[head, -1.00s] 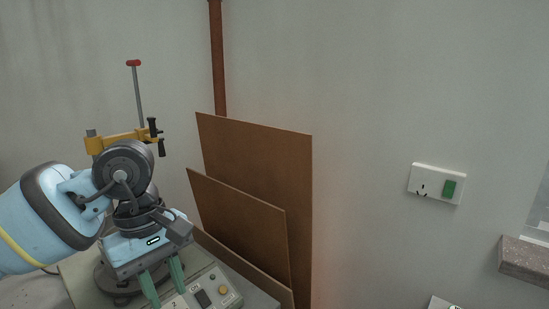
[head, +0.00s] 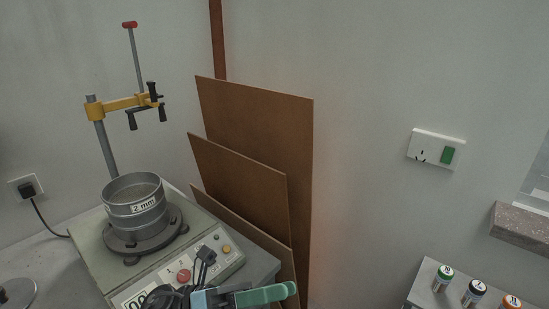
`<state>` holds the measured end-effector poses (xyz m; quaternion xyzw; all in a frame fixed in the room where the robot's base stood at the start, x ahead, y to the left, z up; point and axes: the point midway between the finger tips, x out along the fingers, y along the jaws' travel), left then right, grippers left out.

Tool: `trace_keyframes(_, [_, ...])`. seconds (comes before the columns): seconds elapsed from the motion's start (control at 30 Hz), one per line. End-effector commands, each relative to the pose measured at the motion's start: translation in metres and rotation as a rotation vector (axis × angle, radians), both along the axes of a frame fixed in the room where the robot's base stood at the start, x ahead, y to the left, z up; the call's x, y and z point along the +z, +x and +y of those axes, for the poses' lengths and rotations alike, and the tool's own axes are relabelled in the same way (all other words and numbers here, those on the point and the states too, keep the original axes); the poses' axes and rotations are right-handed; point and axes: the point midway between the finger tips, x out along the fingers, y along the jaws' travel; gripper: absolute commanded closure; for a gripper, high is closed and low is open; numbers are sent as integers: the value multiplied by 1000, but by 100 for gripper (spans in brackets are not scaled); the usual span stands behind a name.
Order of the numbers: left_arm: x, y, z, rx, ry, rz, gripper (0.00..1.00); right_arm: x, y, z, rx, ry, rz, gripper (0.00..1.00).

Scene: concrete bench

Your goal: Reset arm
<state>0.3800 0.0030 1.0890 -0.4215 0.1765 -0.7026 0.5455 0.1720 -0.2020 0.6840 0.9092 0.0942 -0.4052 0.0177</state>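My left gripper (head: 268,295) is low in the head view, in front of the control panel of the grey machine (head: 88,262). Its green fingers point right and overlap from this side, so I cannot tell whether they are open or shut. I see nothing between them. The rest of my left arm is mostly below the picture's edge. My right gripper is not in view.
A metal sieve marked 2 mm (head: 135,207) stands on the machine, beside a post with a yellow clamp (head: 112,106). Brown boards (head: 262,135) lean against the wall. Several small capped bottles (head: 475,292) stand on a surface at lower right.

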Motion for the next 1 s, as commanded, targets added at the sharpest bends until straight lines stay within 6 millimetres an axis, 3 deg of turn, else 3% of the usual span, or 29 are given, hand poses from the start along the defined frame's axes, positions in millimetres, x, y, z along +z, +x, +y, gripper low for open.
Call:
trace_keyframes(0.17, [-32, 22, 25, 156, -183, 456, 72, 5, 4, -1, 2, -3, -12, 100])
trace_keyframes(0.27, [-62, 31, 44, 244, -279, 712, 72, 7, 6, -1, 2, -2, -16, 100])
trace_keyframes(0.47, [-147, 28, 91, 426, -474, 1226, 72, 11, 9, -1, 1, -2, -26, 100])
trace_keyframes(0.57, [-197, 10, 115, 521, -575, 1480, 72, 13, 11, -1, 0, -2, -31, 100])
trace_keyframes(0.67, [-249, -20, 139, 622, -678, 1730, 72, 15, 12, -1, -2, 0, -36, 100])
trace_keyframes(0.8, [-313, -77, 167, 765, -818, 2041, 72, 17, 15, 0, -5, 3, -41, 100])
trace_keyframes(1.0, [-367, -156, 191, 928, -972, 2346, 72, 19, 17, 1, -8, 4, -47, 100])
